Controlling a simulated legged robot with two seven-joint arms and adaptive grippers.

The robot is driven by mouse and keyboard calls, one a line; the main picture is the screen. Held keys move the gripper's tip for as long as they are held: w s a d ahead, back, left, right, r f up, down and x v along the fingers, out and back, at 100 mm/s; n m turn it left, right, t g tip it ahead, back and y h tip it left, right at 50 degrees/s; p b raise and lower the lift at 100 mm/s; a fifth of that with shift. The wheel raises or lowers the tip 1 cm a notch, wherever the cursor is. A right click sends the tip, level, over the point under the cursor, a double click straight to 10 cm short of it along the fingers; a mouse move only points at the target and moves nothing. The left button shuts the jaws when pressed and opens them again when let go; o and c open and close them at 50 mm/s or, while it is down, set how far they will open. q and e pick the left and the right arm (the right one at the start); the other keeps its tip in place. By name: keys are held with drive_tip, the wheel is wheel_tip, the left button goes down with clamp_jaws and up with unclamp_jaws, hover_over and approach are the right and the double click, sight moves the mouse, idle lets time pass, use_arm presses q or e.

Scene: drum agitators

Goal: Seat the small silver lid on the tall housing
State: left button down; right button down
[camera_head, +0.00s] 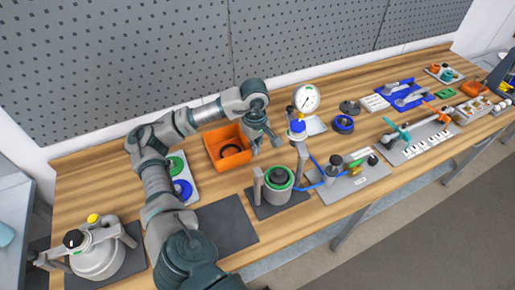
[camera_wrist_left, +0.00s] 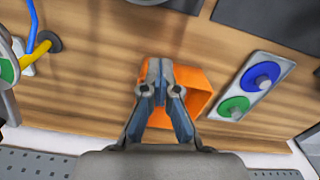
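A grey cylindrical housing (camera_head: 265,195) with a green ring and dark top stands between two posts on a dark plate. I take it for the tall housing, but cannot be sure. No small silver lid can be clearly made out; a dark grey knobbed disc (camera_head: 349,107) lies at the back of the bench. My left gripper (camera_head: 268,138) hangs at the right side of the orange bin (camera_head: 215,147). In the left wrist view its fingertips (camera_wrist_left: 158,65) come together in front of the orange bin (camera_wrist_left: 196,85), with nothing visible between them. My right gripper is not in view.
A drum (camera_head: 97,258) with yellow and black knobs stands at the left. A gauge (camera_head: 306,98) and a silver plate (camera_head: 350,182) with fittings are to the right. A dark mat (camera_head: 225,222) is bare.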

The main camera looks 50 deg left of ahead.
use_arm(q)
drive_tip(key=shift+a, duration=1.05)
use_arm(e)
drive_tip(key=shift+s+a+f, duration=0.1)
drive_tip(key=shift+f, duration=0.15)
use_arm(q)
drive_tip(key=shift+s+a+f+b, duration=0.1)
drive_tip(key=shift+a+f+b, duration=0.1)
drive_tip(key=shift+a, duration=0.4)
drive_tip(key=shift+s+a+f+b, duration=0.1)
drive_tip(key=shift+a+b, duration=0.1)
drive_tip(key=shift+a, duration=0.35)
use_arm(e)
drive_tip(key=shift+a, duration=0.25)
use_arm(q)
drive_tip(key=shift+d+r, duration=0.2)
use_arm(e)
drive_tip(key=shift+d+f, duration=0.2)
use_arm(q)
drive_tip(key=shift+a, duration=0.15)
drive_tip(key=shift+a+f, duration=0.15)
drive_tip(key=shift+a, duration=0.75)
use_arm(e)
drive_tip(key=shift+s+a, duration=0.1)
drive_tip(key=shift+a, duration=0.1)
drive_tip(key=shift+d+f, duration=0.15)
